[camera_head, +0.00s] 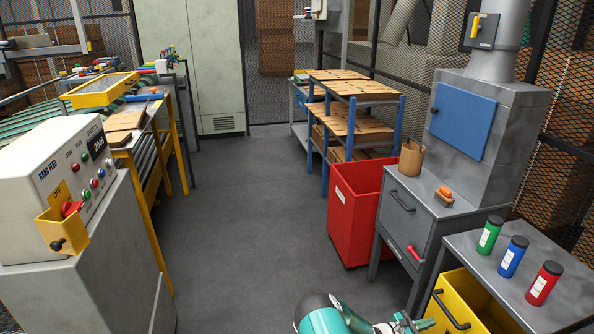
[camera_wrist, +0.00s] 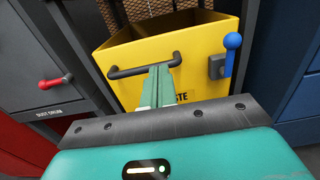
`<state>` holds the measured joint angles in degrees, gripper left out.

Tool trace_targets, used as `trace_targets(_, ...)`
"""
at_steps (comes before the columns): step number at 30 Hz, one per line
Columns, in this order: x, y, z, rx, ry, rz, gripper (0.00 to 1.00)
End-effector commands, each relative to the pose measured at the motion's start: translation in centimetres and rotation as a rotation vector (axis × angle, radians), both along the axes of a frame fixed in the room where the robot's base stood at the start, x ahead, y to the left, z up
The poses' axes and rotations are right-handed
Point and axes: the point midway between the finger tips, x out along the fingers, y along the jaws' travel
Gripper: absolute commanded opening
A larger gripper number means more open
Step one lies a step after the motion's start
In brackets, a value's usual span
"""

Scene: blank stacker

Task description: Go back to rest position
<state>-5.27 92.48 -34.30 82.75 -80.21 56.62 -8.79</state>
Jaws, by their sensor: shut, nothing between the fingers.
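My gripper (camera_head: 424,323) is at the bottom edge of the head view, beside the yellow bin (camera_head: 475,297) under the grey side table. In the wrist view its two green fingers (camera_wrist: 158,86) are together with nothing between them. They point toward the front of the yellow bin (camera_wrist: 190,62), whose visible label ends in "STE". The fingertips lie just below the bin's black handle (camera_wrist: 144,64) in the picture; I cannot tell whether they touch it. The bin is tilted open at the top. Part of my teal arm shows at the bottom of the head view.
A grey cabinet with a red handle (camera_head: 414,253) stands left of the bin. A red bin (camera_head: 352,215) stands beyond it. A blue lever (camera_wrist: 232,50) is on the right of the yellow bin. Three bottles stand on the side table (camera_head: 575,297). The middle floor (camera_head: 240,230) is clear.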

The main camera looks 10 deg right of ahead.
Motion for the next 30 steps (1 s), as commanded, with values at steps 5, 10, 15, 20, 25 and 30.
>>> trace_targets(5, 0.3, 0.6, 2.5, 0.033, -0.08, -0.058, 0.0)
trace_targets(10, 0.3, 2.2, 7.1, 0.118, -0.248, -0.184, 0.0)
trace_targets(15, 0.0, 4.6, 11.6, 0.219, -0.42, -0.31, 0.0)
trace_targets(20, -0.5, 7.3, 15.7, 0.322, -0.572, -0.419, 0.0)
trace_targets(25, -1.2, 10.4, 19.9, 0.44, -0.723, -0.523, 0.0)
trace_targets(30, -2.2, 14.0, 24.0, 0.565, -0.863, -0.616, 0.0)
